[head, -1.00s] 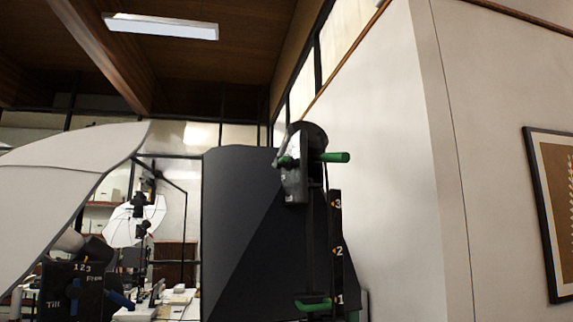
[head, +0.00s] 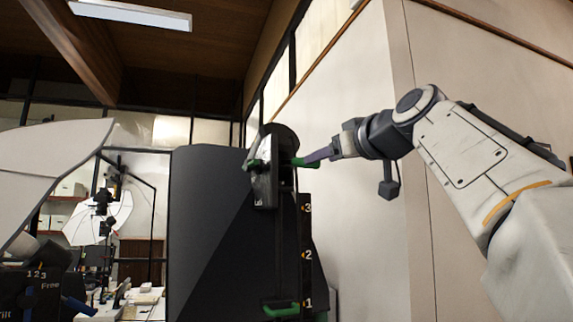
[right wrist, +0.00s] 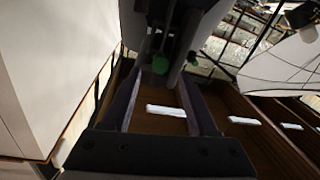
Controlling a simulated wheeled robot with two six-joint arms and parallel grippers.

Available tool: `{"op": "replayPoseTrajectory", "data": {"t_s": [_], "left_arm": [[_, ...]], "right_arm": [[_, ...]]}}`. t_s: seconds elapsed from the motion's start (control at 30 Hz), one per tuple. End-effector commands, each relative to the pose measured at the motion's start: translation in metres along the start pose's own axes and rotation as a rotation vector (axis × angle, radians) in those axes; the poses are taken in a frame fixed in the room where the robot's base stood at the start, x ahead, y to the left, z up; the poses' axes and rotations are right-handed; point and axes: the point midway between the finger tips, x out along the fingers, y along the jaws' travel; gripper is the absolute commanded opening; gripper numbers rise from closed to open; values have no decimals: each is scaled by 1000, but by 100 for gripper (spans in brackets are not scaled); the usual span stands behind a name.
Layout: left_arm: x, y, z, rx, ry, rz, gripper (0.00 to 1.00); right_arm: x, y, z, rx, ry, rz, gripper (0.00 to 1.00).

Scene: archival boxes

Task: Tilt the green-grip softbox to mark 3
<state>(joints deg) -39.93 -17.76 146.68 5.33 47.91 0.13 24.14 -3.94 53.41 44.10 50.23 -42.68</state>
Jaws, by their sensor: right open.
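The softbox (head: 210,235) is a large dark panel beside the white wall in the head view. A grey bracket (head: 262,175) at its upper right edge carries a green grip (head: 300,163) pointing right. A second green bar (head: 282,310) sits low, level with mark 1. A black strip (head: 306,232) shows marks 3, 2 and 1 from top to bottom. My right gripper (head: 312,157) is at the outer end of the upper green grip. In the right wrist view its purple fingers are apart, with the grip's round green end (right wrist: 160,64) between their tips; contact is unclear.
A white wall (head: 360,220) stands close behind my right arm. At left are a pale umbrella-like panel (head: 50,170), a dark unit (head: 32,292) marked 1 2 3 with blue handles, and a white umbrella (head: 100,222) farther back.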

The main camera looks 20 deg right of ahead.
Motion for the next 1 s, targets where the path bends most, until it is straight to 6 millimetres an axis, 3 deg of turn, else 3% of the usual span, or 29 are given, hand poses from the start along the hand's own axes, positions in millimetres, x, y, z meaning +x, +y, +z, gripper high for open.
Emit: {"op": "replayPoseTrajectory", "data": {"t_s": [0.17,0.4,0.6,1.0], "left_arm": [[-13,1,-1,0,0,0,48],[-36,3,-2,2,0,0,48],[-49,4,-3,4,0,0,48],[-51,4,-3,5,0,0,48]], "right_arm": [[20,0,-6,-4,3,-3,60],[66,0,-7,-3,2,-3,60],[93,0,-5,-3,2,0,60],[102,0,-2,-4,4,1,60]]}}
